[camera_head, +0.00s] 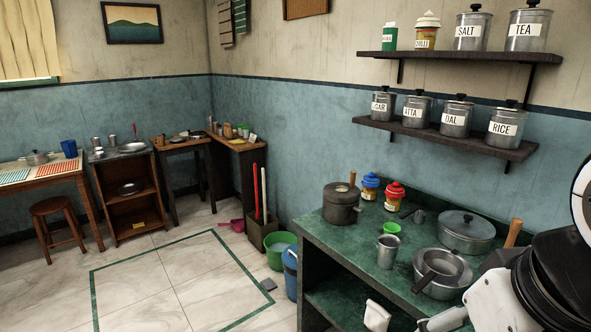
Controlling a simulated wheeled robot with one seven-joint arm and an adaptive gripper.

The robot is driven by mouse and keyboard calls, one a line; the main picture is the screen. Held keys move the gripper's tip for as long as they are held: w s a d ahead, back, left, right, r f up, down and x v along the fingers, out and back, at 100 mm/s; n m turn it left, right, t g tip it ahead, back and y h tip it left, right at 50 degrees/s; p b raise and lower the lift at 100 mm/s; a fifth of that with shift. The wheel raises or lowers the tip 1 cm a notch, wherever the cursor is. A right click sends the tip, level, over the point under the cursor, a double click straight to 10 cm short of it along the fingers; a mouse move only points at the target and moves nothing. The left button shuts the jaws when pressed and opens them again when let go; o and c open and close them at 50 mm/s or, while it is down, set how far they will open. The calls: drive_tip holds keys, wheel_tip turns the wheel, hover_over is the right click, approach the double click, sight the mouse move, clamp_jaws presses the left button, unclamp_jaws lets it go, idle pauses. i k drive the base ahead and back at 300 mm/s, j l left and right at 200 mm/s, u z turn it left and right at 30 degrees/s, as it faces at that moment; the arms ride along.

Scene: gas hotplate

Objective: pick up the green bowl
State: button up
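A small bright green bowl (392,228) sits on the green counter (338,239), behind a metal cup (387,250) and left of a lidded metal pot (466,232). My white and black arm comes in from the lower right, over the counter's front right part. Pale parts at the bottom edge may belong to my gripper, but they are cut off, so its fingers cannot be made out. The gripper end is apart from the green bowl, toward the front of the counter.
A dark cooker (341,203), blue jar (370,186), red-lidded jar (394,196) and pan (442,275) crowd the counter around the bowl. Shelves of canisters (445,138) hang above. A green bucket (281,249) and blue container (290,272) stand on the floor, left of the counter.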

sight(389, 228)
drive_tip(key=i+j+z, duration=0.1)
drive_tip(key=z, duration=0.45)
drive_tip(key=i+j+z, duration=0.3)
drive_tip(key=j, duration=0.25)
drive_tip(key=i+j+z, duration=0.15)
drive_tip(key=j, duration=0.15)
drive_tip(key=j+z, duration=0.15)
drive_tip(key=j, duration=0.15)
drive_tip(key=i+j, duration=0.1)
drive_tip(key=j, duration=0.25)
drive_tip(key=i+j, duration=0.15)
drive_tip(key=j, duration=0.2)
drive_tip(key=i+j, duration=0.1)
drive_tip(key=j, duration=0.25)
drive_tip(key=i+z, duration=0.05)
